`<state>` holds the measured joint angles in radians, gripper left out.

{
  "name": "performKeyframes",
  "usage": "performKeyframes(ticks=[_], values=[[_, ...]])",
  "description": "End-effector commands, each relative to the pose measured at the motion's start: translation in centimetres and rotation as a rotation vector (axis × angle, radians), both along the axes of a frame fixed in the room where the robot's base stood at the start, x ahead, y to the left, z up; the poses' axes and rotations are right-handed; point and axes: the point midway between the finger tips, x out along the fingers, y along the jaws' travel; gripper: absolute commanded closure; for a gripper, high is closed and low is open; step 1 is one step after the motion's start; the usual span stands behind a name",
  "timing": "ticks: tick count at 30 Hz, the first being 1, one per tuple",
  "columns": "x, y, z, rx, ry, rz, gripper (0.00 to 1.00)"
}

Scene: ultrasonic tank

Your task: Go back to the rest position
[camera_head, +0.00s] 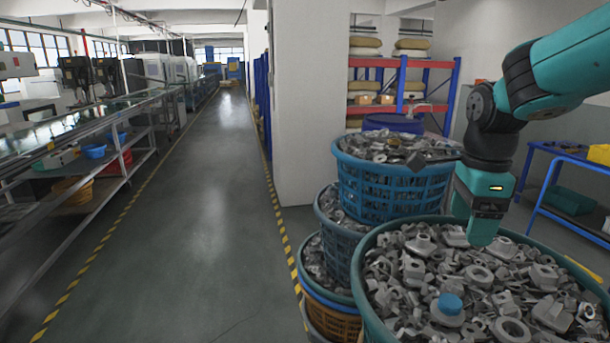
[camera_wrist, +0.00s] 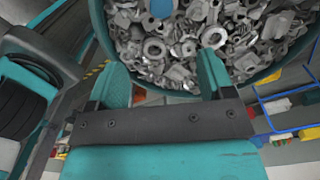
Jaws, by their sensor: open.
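My gripper (camera_wrist: 162,85) is open in the wrist view, its two teal fingers wide apart with nothing between them. In the head view my gripper (camera_head: 484,232) hangs at the right, over the near basket of metal parts, fingers pointing down. The near basket (camera_head: 362,285) is a large teal-green tub full of grey metal parts. A small blue cylindrical piece (camera_head: 450,303) lies on top of the parts; it also shows at the top of the wrist view (camera_wrist: 161,8). Whether the fingertips touch the parts cannot be told.
A blue basket (camera_head: 385,192) of grey parts stands behind, on stacked baskets. A white pillar (camera_head: 312,100) and a shelf rack (camera_head: 402,65) are farther back. A blue table (camera_head: 560,150) is at the right. The aisle floor (camera_head: 200,200) at left is clear, beside a conveyor line (camera_head: 80,130).

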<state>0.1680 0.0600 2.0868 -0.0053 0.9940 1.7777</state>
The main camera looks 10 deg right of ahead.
Motion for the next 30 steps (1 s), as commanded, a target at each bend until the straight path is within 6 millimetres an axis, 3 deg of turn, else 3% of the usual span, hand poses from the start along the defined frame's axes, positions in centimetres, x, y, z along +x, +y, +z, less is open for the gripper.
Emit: performKeyframes(ticks=[2,5,12,18,24,30], values=[[-0.4,1.2,0.0,0.009,-0.009,0.111,0.25],[-1.6,4.1,-0.1,0.035,-0.037,0.411,0.25],[-7.9,13.4,-0.8,0.111,-0.193,1.499,0.25],[-13.6,18.4,-1.3,0.138,-0.365,2.209,0.25],[-16.2,20.1,-1.5,0.139,-0.463,2.504,0.25],[-16.4,20.2,-1.5,0.137,-0.471,2.527,0.25]])
